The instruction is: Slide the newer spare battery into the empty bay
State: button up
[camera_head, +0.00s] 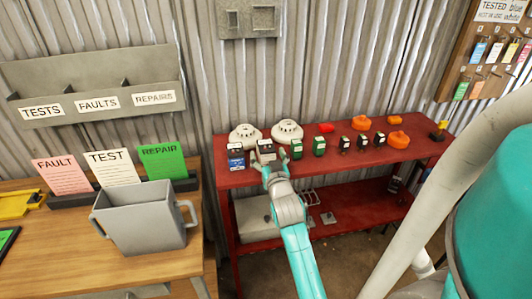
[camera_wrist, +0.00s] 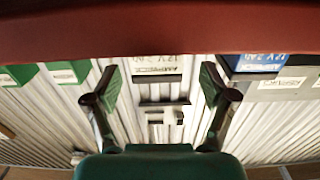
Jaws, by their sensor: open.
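Several batteries stand in a row on the red bench: a blue one (camera_head: 236,157), a grey one (camera_head: 266,148), two green ones (camera_head: 296,151) (camera_head: 319,147) and smaller dark ones (camera_head: 344,145). Their date marks are too small to read, so I cannot tell which is newer. My gripper (camera_head: 269,166) is open in front of the grey battery. In the wrist view, upside down, a labelled battery (camera_wrist: 158,70) shows between the spread fingers of my gripper (camera_wrist: 160,84), apart from both. The blue battery (camera_wrist: 258,63) is to its right. I cannot make out an empty bay.
White domed detectors (camera_head: 287,131) stand behind the batteries, orange pieces (camera_head: 398,139) to the right. A wooden desk (camera_head: 60,265) with a grey two-handled bin (camera_head: 148,222) is at left. A tag board (camera_head: 480,55) hangs at upper right. The bench's lower shelf (camera_head: 350,218) holds a grey box.

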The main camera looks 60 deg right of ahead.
aim_at(266, 145)
jog(key=shift+x, duration=2.2)
jog(key=shift+s+d, duration=0.1)
jog(key=shift+r, duration=0.15)
grip_shut()
